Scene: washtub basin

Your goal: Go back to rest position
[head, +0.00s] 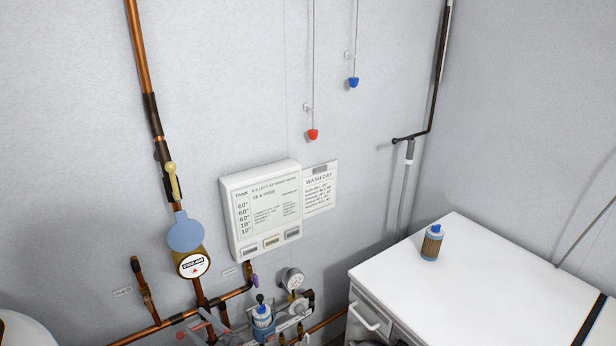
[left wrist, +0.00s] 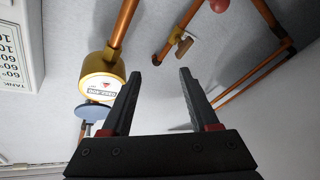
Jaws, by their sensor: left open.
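My left gripper (left wrist: 158,72) shows in the left wrist view with its two dark fingers spread apart. Nothing is between the fingers, and they point towards the wall pipes. A brass meter (left wrist: 101,80) is just left of the left finger in that view. In the head view, grey and red parts crowd the bottom edge below the meter (head: 192,264), and I cannot clearly separate my left gripper from the fittings there. My right gripper is not in view.
A tank panel (head: 265,212) hangs on the wall beside copper pipes (head: 142,60) and a gauge (head: 291,280). A white cabinet (head: 480,265) at the right carries a blue-capped bottle (head: 432,242). Red (head: 313,134) and blue (head: 353,82) pulls hang on cords. Much of the cabinet top is clear.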

